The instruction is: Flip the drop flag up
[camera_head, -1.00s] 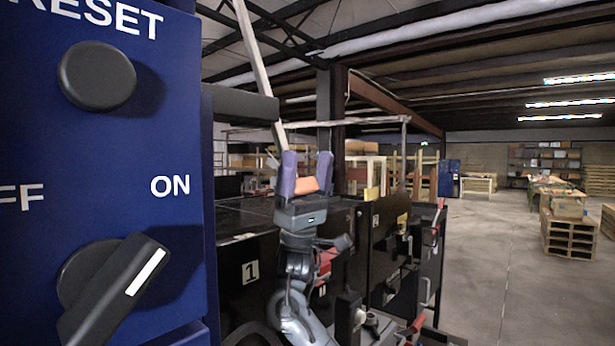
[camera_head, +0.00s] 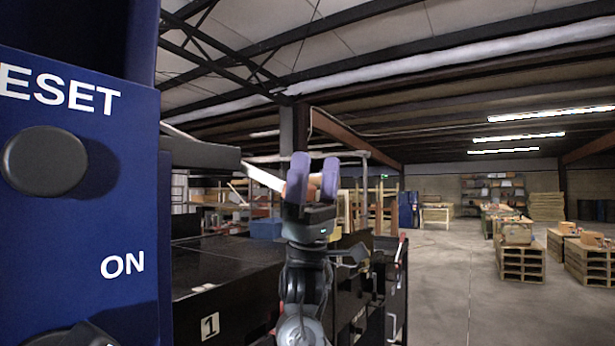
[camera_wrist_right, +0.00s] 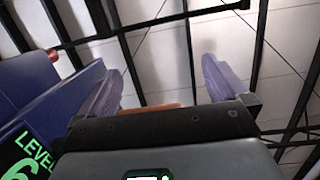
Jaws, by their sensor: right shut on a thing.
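The drop flag appears as a pale bar (camera_head: 265,178) in the head view. It slants from the upper left, past a dark housing, down to my right gripper (camera_head: 313,168). An orange piece shows between the gripper's two purple fingers, at the bar's lower end, and my right gripper is shut on it. The fingers stay apart around it and point upward. In the right wrist view the orange piece (camera_wrist_right: 150,108) sits low between the fingers. How the bar joins the housing is hidden. My left gripper is not in view.
A blue control panel (camera_head: 75,225) with a black button (camera_head: 45,161) stands close on the left. A dark housing (camera_head: 205,155) juts out beside it. The black conveyor (camera_head: 220,265), labelled 1, lies below. Pallets (camera_head: 521,260) stand far off on open floor at right.

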